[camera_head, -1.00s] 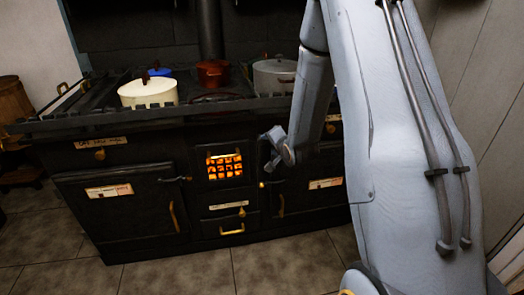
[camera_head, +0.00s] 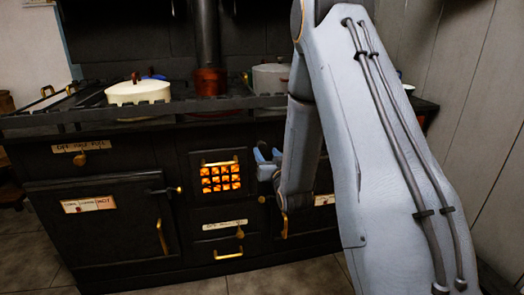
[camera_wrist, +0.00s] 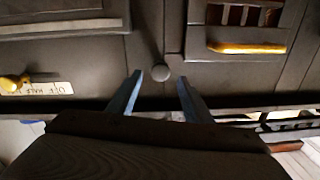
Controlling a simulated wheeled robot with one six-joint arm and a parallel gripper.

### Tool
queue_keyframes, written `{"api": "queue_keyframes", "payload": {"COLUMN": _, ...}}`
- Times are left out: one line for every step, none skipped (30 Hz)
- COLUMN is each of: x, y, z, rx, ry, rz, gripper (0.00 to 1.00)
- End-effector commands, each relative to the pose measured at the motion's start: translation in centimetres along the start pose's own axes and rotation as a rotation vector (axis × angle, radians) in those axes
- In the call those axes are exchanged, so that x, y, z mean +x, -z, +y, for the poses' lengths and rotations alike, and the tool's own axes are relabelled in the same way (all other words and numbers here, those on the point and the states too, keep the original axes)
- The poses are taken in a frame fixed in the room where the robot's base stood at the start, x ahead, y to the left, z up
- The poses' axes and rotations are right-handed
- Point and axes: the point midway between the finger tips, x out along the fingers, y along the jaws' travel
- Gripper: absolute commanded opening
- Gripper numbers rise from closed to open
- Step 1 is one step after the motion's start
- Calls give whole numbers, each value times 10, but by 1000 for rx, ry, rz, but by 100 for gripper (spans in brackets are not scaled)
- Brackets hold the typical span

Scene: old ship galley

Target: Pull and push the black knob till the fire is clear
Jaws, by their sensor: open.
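The black knob (camera_wrist: 160,73) is small, round and dark on the stove front, close to the fire grate. In the wrist view it shows between my two blue fingertips, apart from both. My gripper (camera_wrist: 160,81) is open and holds nothing; whether the fingers reach around the knob in depth I cannot tell. In the head view my gripper (camera_head: 268,156) is just right of the fire grate (camera_head: 221,177), and I cannot make out the knob there. Orange fire glows behind the grate. The grate's brass handle (camera_wrist: 250,48) shows at upper right in the wrist view.
The black stove (camera_head: 95,235) fills the front. A cream pot (camera_head: 138,93), a red pot (camera_head: 210,81) and a grey pot (camera_head: 269,78) stand on top behind a rail. Brass door handles (camera_head: 162,237) stick out. A brass knob (camera_wrist: 12,84) sits left in the wrist view.

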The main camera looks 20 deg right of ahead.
Motion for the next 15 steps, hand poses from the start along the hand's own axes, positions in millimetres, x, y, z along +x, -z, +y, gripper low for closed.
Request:
{"api": "queue_keyframes", "payload": {"x": 8, "y": 0, "z": 0, "rx": 0, "ry": 1, "rz": 1, "gripper": 46}}
{"api": "queue_keyframes", "payload": {"x": 14, "y": 0, "z": 0, "rx": 1, "ry": 1, "rz": 2, "gripper": 46}}
{"api": "queue_keyframes", "payload": {"x": 20, "y": -1, "z": 0, "rx": 1, "ry": 1, "rz": 0, "gripper": 46}}
{"api": "queue_keyframes", "payload": {"x": 25, "y": -1, "z": 0, "rx": 1, "ry": 1, "rz": 0, "gripper": 46}}
{"api": "queue_keyframes", "payload": {"x": 29, "y": 0, "z": 0, "rx": 2, "ry": 1, "rz": 1, "gripper": 46}}
{"api": "queue_keyframes", "payload": {"x": 35, "y": -1, "z": 0, "rx": 2, "ry": 1, "rz": 0, "gripper": 46}}
{"api": "queue_keyframes", "payload": {"x": 39, "y": 0, "z": -1, "rx": 2, "ry": 1, "rz": 0, "gripper": 46}}
{"api": "queue_keyframes", "payload": {"x": 43, "y": 0, "z": 0, "rx": 3, "ry": 1, "rz": 0, "gripper": 46}}
{"api": "queue_keyframes", "payload": {"x": 48, "y": -1, "z": 0, "rx": 3, "ry": 1, "rz": 0, "gripper": 46}}
{"api": "queue_keyframes", "payload": {"x": 51, "y": -1, "z": 0, "rx": 3, "ry": 0, "rz": -1, "gripper": 46}}
{"api": "queue_keyframes", "payload": {"x": 53, "y": -1, "z": 0, "rx": 3, "ry": 0, "rz": -1, "gripper": 46}}
{"api": "queue_keyframes", "payload": {"x": 56, "y": -1, "z": 0, "rx": 3, "ry": 0, "rz": -1, "gripper": 46}}
{"api": "queue_keyframes", "payload": {"x": 58, "y": -1, "z": 0, "rx": 3, "ry": 0, "rz": -1, "gripper": 46}}
{"api": "queue_keyframes", "payload": {"x": 59, "y": 0, "z": 0, "rx": 3, "ry": 0, "rz": -1, "gripper": 46}}
{"api": "queue_keyframes", "payload": {"x": 60, "y": -1, "z": 0, "rx": 3, "ry": 0, "rz": -2, "gripper": 46}}
